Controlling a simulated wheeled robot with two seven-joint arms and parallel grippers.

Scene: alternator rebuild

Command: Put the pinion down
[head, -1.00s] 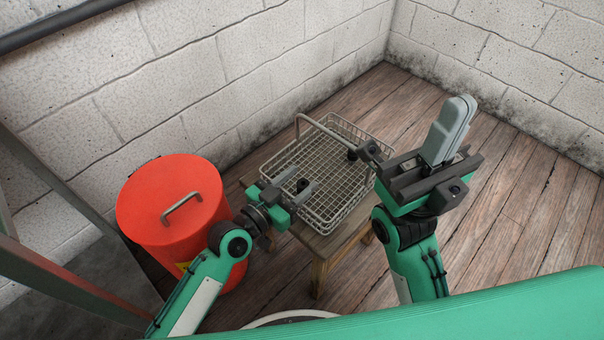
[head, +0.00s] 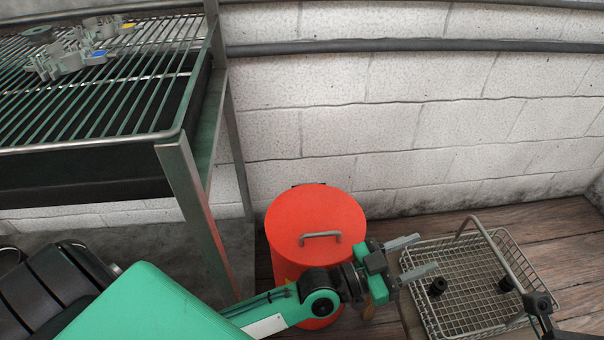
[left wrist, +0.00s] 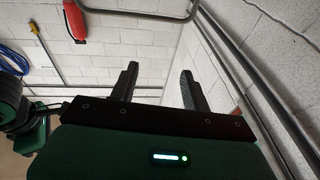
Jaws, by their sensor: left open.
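My left gripper (head: 425,254) is open, its two grey fingers pointing right over the near left side of a wire basket (head: 484,322). In the left wrist view its two fingers (left wrist: 158,72) stand apart with nothing between them. Two small dark round parts lie in the basket, one at the left (head: 437,287) and one at the right (head: 506,284). I cannot tell which, if either, is the pinion. A dark piece of my right gripper (head: 540,304) shows at the lower right edge; its jaws are cut off.
The basket has a raised handle (head: 497,256) and stands on a low wooden stand. A red lidded bin (head: 317,217) stands behind my left arm. A slatted metal bench (head: 105,105) with several grey parts is at the upper left. A block wall is behind.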

